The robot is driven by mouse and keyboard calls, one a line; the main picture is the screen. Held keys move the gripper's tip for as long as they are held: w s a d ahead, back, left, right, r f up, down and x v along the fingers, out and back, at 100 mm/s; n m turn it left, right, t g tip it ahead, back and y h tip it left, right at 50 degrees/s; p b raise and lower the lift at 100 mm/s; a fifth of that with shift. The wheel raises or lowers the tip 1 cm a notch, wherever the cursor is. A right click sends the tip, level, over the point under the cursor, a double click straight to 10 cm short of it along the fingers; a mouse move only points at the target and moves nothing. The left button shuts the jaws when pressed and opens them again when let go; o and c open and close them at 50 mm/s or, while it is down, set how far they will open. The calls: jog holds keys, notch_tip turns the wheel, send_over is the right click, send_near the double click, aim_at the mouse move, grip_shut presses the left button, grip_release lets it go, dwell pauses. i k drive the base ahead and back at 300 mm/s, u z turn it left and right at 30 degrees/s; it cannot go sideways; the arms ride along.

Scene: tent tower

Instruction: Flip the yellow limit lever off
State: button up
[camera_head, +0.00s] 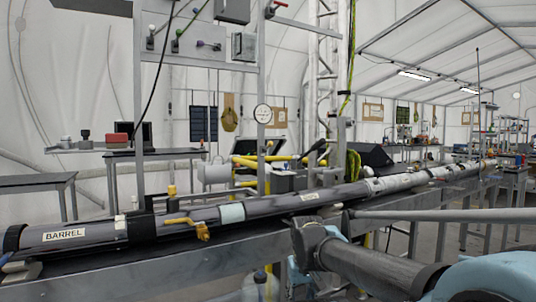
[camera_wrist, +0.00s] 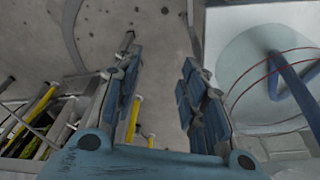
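A yellow lever-like handle (camera_head: 188,225) sits on the side of the long grey barrel (camera_head: 95,230) in the head view, left of centre. No label shows on it, so I cannot tell if it is the limit lever. In the head view my arm reaches in from the lower right, apart from the yellow handle.
The barrel lies on a long metal rail (camera_head: 190,262) crossing the head view. A table with a red box (camera_head: 120,128) stands at back left. A pale round container (camera_wrist: 265,70) is on the right in the wrist view.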

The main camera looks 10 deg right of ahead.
aim_at(270, 143)
jog(key=u, duration=0.25)
jog(key=k, duration=1.55)
jog(key=z, duration=0.15)
jog(key=i, duration=1)
jog(key=u, duration=0.05)
